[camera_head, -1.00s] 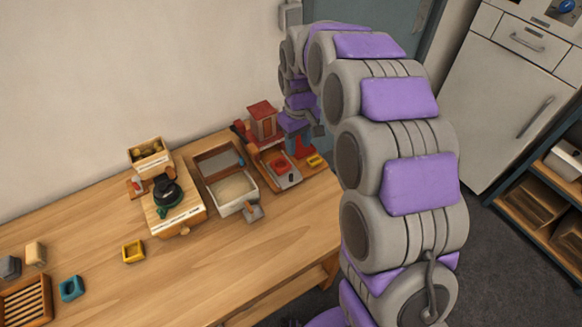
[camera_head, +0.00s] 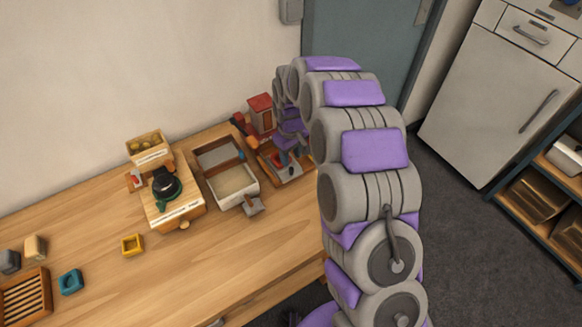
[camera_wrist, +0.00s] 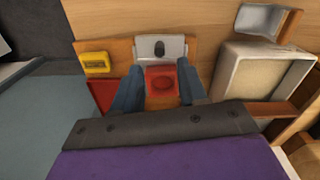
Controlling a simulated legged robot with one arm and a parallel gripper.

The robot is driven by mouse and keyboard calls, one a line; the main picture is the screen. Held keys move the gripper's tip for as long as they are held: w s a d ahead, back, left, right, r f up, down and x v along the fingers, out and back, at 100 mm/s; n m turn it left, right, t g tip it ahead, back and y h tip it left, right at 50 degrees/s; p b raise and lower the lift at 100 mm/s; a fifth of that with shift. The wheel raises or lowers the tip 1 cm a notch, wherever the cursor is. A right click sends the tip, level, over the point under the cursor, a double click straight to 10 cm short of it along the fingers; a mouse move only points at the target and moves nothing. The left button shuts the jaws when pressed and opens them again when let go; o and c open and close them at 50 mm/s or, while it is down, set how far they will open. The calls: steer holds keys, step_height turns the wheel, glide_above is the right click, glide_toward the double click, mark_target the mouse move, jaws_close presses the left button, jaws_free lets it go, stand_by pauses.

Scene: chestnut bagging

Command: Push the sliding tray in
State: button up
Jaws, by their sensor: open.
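The sliding tray (camera_wrist: 172,56) is a pale grey plate with a dark knob (camera_wrist: 159,48), seen at the top middle of the wrist view. It sits on a wooden base with a red section bearing a round mark (camera_wrist: 161,83). In the head view the tray (camera_head: 294,176) shows partly, at the station near the table's right end. My gripper (camera_wrist: 160,73) is open, with its two blue-grey fingers apart on either side of the red section. Nothing shows between the fingers except the station below. Whether they touch it I cannot tell. My arm hides part of the station in the head view.
A red-roofed box (camera_head: 262,112) stands behind the station. A two-part bin (camera_head: 226,202) with a scoop (camera_head: 253,206) is left of it. A yellow block (camera_wrist: 96,62) lies beside the tray. Further left are a wooden stand (camera_head: 157,212) and a small yellow square (camera_head: 132,245).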

mark_target(291, 168)
step_height(291, 168, down, 6)
steer(key=shift+f+b, duration=0.1)
steer(key=shift+b, duration=0.25)
jaws_close()
stand_by(0.6)
